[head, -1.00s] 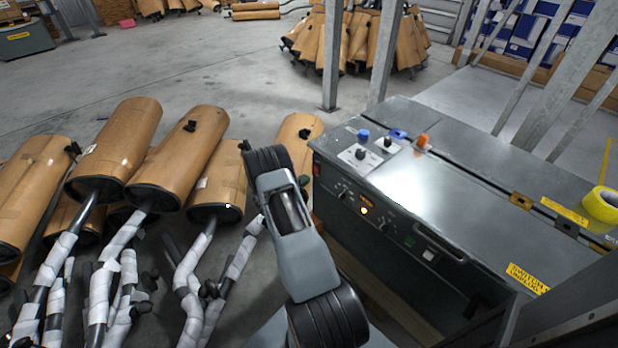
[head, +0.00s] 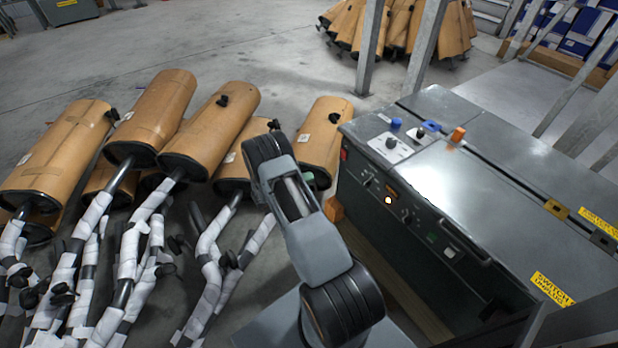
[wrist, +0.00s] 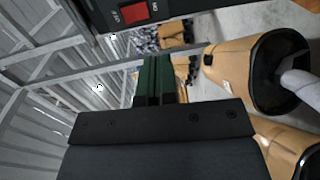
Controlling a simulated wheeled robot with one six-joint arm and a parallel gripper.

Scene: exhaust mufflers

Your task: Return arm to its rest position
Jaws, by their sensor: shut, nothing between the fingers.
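My arm shows in the head view, folded up from the bottom middle, with its grey link and black joints between the mufflers and the grey machine. My gripper (wrist: 153,80) shows in the wrist view as dark green fingers pressed together beyond a black mount. It is shut and holds nothing. In the head view the fingers are mostly hidden behind the arm's upper joint. In the wrist view a brown muffler (wrist: 228,68) lies to the right of the fingers, apart from them.
Several brown mufflers (head: 212,130) with wrapped pipes lie on the floor at left. A grey machine cabinet (head: 500,190) with knobs stands close at right. More mufflers (head: 400,30) are stacked behind metal posts (head: 371,50). Open concrete floor (head: 230,50) lies beyond.

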